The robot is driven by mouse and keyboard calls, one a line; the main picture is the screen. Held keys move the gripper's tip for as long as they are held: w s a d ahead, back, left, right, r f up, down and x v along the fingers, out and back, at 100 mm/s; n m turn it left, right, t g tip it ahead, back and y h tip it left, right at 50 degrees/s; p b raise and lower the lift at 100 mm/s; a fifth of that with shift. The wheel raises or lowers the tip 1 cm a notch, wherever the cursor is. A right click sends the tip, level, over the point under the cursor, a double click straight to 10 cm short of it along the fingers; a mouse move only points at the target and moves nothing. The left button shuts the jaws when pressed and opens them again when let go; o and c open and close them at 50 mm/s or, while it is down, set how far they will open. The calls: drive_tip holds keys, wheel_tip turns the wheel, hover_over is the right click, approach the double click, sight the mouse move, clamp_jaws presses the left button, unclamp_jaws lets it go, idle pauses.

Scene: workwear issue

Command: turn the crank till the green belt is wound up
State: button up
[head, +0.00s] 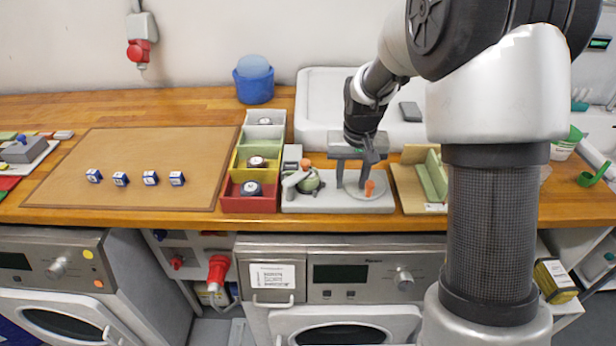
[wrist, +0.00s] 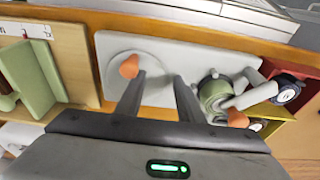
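A grey winder base (head: 335,203) stands at the bench's front edge. The green belt (head: 309,184) is a roll at its left end, also in the wrist view (wrist: 213,90). A pale lever with an orange tip (head: 305,164) lies by the roll. A round disc (head: 352,186) with an upright orange knob (head: 369,188) sits at the right end; it looks like the crank. My gripper (head: 369,160) is above the base. In the wrist view my gripper (wrist: 160,78) is open and empty, its left finger close beside the orange knob (wrist: 129,66). Contact cannot be told.
Grey, yellow and red bins (head: 250,200) stand left of the winder. A wooden stand with a green block (head: 428,178) is close on the right. A white basin (head: 320,100) is behind. A brown mat (head: 140,160) with several small cubes lies left.

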wheel_tip(320, 180, up, 8)
drive_tip(key=p, duration=0.4)
drive_tip(key=shift+f, duration=0.15)
drive_tip(key=shift+w, duration=0.1)
drive_tip(key=s+d+r+t+p, duration=0.2)
drive_tip(key=s+d+r+p, duration=0.15)
drive_tip(key=s+r, duration=1.5)
drive_tip(key=s+r+t+p, duration=0.1)
drive_tip(key=s, duration=0.7)
drive_tip(key=shift+s+d+r, duration=0.25)
drive_tip(key=shift+s+r, duration=0.05)
drive_tip(key=shift+s, duration=0.1)
drive_tip(key=shift+c, duration=0.2)
